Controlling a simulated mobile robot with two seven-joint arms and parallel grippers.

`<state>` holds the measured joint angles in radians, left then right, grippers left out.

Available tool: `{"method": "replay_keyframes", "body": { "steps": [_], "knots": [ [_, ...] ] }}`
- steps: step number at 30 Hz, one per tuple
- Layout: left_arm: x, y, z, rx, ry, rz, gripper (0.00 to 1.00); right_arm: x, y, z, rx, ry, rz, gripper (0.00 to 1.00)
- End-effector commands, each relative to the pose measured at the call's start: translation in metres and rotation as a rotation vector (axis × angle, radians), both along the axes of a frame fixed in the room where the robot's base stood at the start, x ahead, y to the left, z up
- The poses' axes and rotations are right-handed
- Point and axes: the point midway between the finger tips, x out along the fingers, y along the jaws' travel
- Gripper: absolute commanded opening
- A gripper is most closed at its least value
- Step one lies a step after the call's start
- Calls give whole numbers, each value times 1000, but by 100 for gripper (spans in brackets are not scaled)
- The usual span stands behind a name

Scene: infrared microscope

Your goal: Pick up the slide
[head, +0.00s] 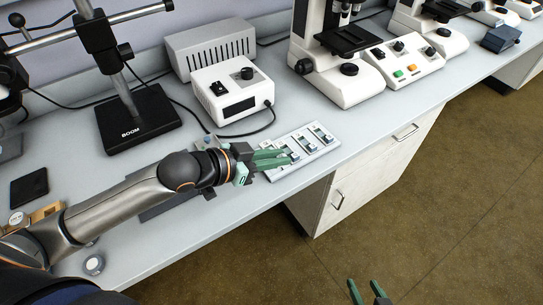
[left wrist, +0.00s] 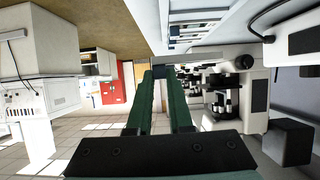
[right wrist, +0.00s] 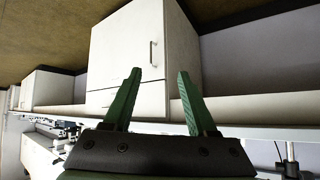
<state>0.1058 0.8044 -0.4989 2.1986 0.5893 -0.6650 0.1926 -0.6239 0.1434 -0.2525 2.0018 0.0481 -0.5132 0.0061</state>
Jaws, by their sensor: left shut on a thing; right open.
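A pale slide tray (head: 333,148) lies near the bench's front edge in the head view, with several slides in its slots. It also shows at the top of the left wrist view (left wrist: 205,22). My left gripper (head: 288,157) is over the tray's left part, its green fingers close together and shut on a slide that is mostly hidden by the fingertips. The fingers show nearly parallel in the left wrist view (left wrist: 162,74). I cannot tell whether the slide is clear of the tray. My right gripper (head: 364,288) is open and empty, low over the floor, away from the bench.
A white control box (head: 231,92) with a black knob stands behind the tray. A white microscope (head: 335,75) is at the back right, with a button panel (head: 405,60) beside it. A black boom stand (head: 138,120) is at left. Bench surface right of the tray is clear.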

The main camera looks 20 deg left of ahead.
Motion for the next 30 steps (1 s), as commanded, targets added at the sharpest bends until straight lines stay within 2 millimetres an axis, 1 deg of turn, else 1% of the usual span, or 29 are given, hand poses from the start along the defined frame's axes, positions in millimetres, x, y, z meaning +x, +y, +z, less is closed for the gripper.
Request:
{"method": "replay_keyframes", "body": {
  "steps": [1,3,4,6,11,12,14,18,22,25,26,28,29,30],
  "knots": [
    [-9,-8,19,-6,-4,-4,0,-1,-2,7,-2,0,-4,58],
    [-21,-17,37,-6,-4,-3,0,-3,-5,8,-6,3,-8,58],
    [-29,-24,37,-8,0,-5,0,-5,-6,6,-8,5,-11,58],
    [-44,-36,44,-10,1,-4,0,-9,-9,3,-13,15,-15,58],
    [-72,-57,60,-8,1,-1,0,-12,-15,4,-19,20,-27,58],
    [-75,-59,64,-6,3,1,0,-10,-15,12,-19,16,-30,58],
    [-79,-62,66,-3,5,1,0,-10,-18,18,-21,9,-35,58],
    [-86,-67,68,-2,2,1,0,-11,-22,19,-25,6,-46,58],
    [-86,-68,70,-1,0,6,0,-15,-25,18,-27,10,-51,58],
    [-75,-61,81,1,-4,39,0,-17,-27,22,-29,15,-54,58],
    [-70,-57,87,-1,-6,56,0,-18,-27,25,-30,16,-55,58],
    [-53,-45,107,-1,-9,115,0,-19,-28,33,-31,19,-56,58],
    [-44,-38,118,-2,-11,146,0,-19,-28,37,-32,19,-57,58],
    [-33,-28,134,-3,-13,194,0,-19,-28,43,-32,19,-58,58]
  ]
}}
